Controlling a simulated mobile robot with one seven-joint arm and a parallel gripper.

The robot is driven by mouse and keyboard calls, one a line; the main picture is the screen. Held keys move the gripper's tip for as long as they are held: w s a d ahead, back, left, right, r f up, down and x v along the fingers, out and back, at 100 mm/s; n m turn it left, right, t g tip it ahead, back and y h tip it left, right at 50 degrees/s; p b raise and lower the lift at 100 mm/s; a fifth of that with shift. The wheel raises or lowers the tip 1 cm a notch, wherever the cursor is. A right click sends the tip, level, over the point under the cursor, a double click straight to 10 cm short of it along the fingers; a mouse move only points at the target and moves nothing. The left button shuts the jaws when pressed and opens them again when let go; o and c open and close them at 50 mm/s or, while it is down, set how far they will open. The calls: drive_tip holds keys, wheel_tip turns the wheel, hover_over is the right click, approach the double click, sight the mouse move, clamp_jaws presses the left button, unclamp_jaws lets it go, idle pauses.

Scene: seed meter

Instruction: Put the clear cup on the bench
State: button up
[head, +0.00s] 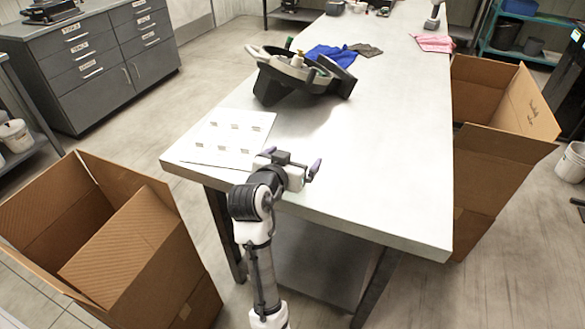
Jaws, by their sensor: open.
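The bench (390,165) is a long pale metal-topped table running from the front centre toward the back. My gripper (292,161) is over its near left edge, beside the white sheet. Its two purple-tipped fingers are spread apart, with nothing visible between them. I cannot make out a clear cup anywhere in the head view. A black and grey seed meter housing (300,75) with a light-coloured part on top rests on the bench beyond my gripper.
A white labelled sheet (228,133) lies at the bench's near left. Blue (333,55) and pink (434,43) cloths lie farther back. Open cardboard boxes stand left (130,235) and right (490,155) of the bench. Grey drawers (95,60) stand back left. The bench's near right is clear.

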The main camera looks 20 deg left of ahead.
drive_tip(key=c, duration=1.1)
drive_tip(key=shift+r, duration=0.1)
